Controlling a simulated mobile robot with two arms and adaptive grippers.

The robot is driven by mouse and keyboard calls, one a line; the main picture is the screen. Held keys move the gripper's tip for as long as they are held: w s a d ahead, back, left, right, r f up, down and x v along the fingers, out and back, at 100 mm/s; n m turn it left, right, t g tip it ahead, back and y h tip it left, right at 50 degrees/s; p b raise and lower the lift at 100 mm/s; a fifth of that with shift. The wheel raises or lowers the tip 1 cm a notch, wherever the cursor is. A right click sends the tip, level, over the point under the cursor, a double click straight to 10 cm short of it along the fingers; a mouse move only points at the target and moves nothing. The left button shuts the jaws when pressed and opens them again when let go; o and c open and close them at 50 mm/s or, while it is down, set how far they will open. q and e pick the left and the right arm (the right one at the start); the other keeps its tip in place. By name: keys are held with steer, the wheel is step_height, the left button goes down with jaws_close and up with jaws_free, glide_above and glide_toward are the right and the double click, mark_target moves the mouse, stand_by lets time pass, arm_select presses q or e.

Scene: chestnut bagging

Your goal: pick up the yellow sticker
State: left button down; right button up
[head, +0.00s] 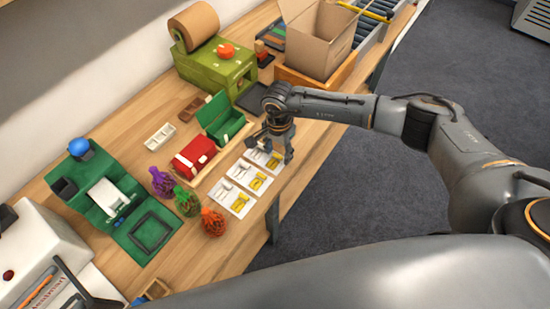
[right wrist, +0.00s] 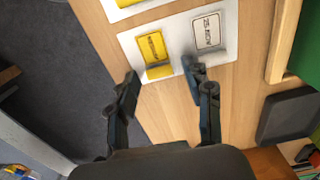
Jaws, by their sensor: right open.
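White cards with yellow stickers lie in a row near the table's front edge in the head view. The near yellow sticker (head: 239,203) and the middle yellow sticker (head: 258,182) show clearly; the far yellow sticker (head: 274,161) is partly behind my right gripper (head: 277,156). In the right wrist view, a yellow sticker (right wrist: 152,47) lies beside a white-grey sticker (right wrist: 207,31) on one card. My right gripper (right wrist: 162,76) is open and empty, its fingertips over that card's edge. Contact cannot be told. My left gripper is not in view.
Orange (head: 213,222), green (head: 187,201) and purple (head: 161,182) net bags stand left of the cards. A red box (head: 194,153) and an open green box (head: 222,120) stand behind them. A cardboard box (head: 318,40) is at the back right. Bare wood lies along the front edge.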

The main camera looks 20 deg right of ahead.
steer(key=c, duration=0.8)
steer(key=shift+o, duration=0.2)
steer(key=shift+r, duration=0.1)
